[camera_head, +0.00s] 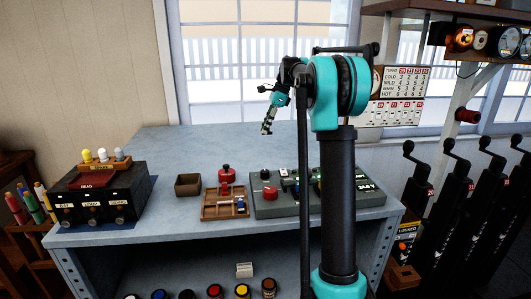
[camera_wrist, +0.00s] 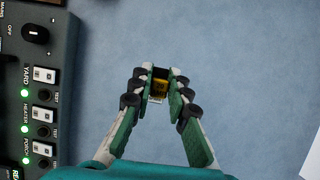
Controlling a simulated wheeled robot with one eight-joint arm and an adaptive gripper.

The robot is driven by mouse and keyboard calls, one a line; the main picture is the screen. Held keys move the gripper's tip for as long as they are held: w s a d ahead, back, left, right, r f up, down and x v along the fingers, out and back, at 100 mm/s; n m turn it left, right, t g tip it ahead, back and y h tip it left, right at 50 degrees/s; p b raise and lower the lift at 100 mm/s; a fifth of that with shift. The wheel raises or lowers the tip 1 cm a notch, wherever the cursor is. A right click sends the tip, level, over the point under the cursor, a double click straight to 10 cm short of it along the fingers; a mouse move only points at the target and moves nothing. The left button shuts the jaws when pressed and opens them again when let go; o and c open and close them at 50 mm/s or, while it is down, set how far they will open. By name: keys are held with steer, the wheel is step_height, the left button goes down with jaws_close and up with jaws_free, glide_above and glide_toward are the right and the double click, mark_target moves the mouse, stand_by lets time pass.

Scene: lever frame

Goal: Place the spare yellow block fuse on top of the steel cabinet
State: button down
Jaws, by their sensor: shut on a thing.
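My gripper (camera_wrist: 157,82) is shut on a small block fuse (camera_wrist: 159,89), dark at one end and yellow in the middle, held between the fingertips. In the head view my gripper (camera_head: 267,127) hangs fingers down, above the back part of the blue-grey steel cabinet (camera_head: 165,142); the fuse is too small to make out there. In the wrist view the bare cabinet top (camera_wrist: 105,65) lies below the fuse. I cannot tell the gap between them.
A grey switch panel (camera_head: 262,207) stands at the front right; it fills the left of the wrist view (camera_wrist: 65,100). A wooden tray (camera_head: 225,215), a small brown box (camera_head: 188,185) and a black switch box (camera_head: 105,199) stand to its left. The back left top is clear.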

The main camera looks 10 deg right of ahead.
mark_target(262, 159)
step_height(262, 159, down, 11)
steer(key=shift+f, duration=0.1)
stand_by(0.4)
steer(key=shift+f, duration=0.1)
steer(key=c, duration=1.5)
jaws_free()
steer(key=shift+o, duration=0.2)
steer(key=v, duration=1.2)
steer(key=shift+s, duration=0.1)
